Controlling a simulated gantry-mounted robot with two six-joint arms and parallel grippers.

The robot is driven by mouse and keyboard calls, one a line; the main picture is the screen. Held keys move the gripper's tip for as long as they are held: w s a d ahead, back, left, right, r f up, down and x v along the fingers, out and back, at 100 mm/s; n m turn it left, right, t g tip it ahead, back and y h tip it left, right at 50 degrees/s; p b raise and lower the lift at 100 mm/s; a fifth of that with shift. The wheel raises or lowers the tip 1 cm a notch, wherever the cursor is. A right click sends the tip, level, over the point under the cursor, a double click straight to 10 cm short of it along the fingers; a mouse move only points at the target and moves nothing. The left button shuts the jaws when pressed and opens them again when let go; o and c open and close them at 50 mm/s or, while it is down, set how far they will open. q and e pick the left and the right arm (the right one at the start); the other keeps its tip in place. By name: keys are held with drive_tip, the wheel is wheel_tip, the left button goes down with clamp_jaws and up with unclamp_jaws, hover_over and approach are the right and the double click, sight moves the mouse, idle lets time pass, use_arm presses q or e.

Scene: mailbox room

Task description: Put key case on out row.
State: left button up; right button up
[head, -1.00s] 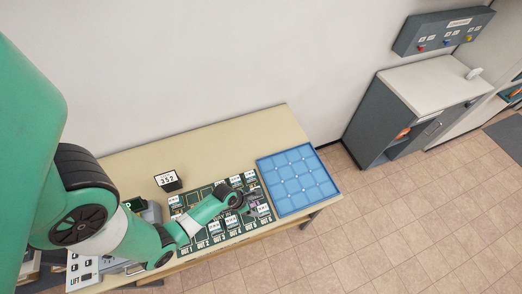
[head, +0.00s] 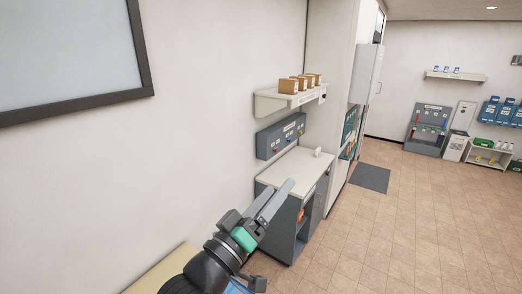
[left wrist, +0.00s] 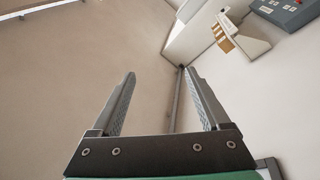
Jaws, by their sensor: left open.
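My left gripper (head: 274,202) reaches up from the bottom middle of the head view, in front of the grey cabinet. Its two grey fingers point up and right. In the left wrist view the same gripper (left wrist: 158,76) has its fingers wide apart, with nothing between them. I cannot make out a key case in either view. The board with the OUT labels is out of view. Only a bare beige corner of the table (head: 168,270) shows, beside my left arm. My right gripper is not in view.
A grey cabinet with a pale top (head: 296,172) stands against the wall. Open tiled floor (head: 400,235) lies to the right, with a dark mat (head: 370,178).

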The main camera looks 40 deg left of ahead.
use_arm(q)
drive_tip(key=s+d+r+m+t+h, duration=0.1)
drive_tip(key=s+d+r+m+t, duration=0.1)
drive_tip(key=r, duration=0.5)
drive_tip(key=s+d+r+m+t+h, duration=0.1)
drive_tip(key=s+d+r+m+t, duration=0.1)
drive_tip(key=s+r+m, duration=0.3)
drive_tip(key=s+d+r+m+t+h, duration=0.1)
drive_tip(key=s+d+r+m+t, duration=0.1)
drive_tip(key=r, duration=0.6)
drive_tip(key=s+d+m, duration=0.1)
drive_tip(key=s+d, duration=0.1)
drive_tip(key=s, duration=0.1)
drive_tip(key=shift+s+r+t, duration=0.3)
drive_tip(key=shift+s+r, duration=0.05)
drive_tip(key=shift+r, duration=0.05)
